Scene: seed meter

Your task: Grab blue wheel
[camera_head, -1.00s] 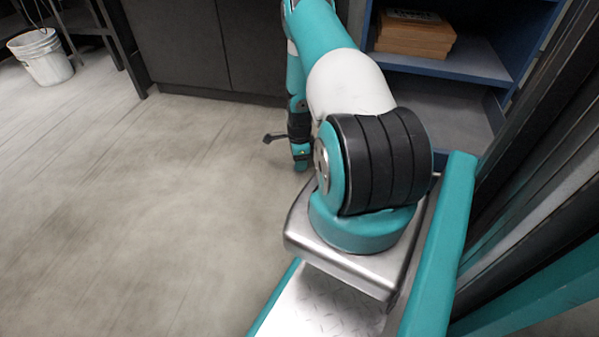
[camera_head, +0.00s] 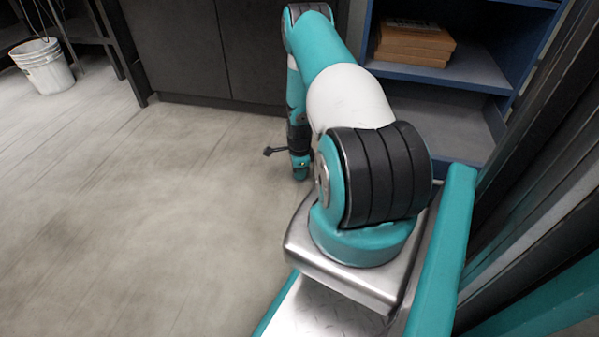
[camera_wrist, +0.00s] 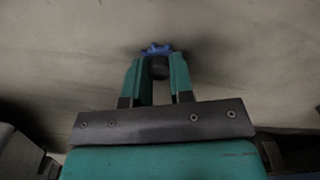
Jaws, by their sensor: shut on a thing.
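The blue wheel (camera_wrist: 157,49) shows in the wrist view at the tips of my gripper (camera_wrist: 159,72). Its edge looks toothed, and a dark round part sits on the near side between the fingers. The teal fingers are shut on it from left and right. The pale floor lies behind it; I cannot tell whether the wheel touches the floor. In the head view the end of my arm points down near the floor, and the wheel is hidden there.
A dark cabinet (camera_head: 205,50) is at the back. A white bucket (camera_head: 43,66) stands at the far left. The floor (camera_head: 140,220) at left is clear.

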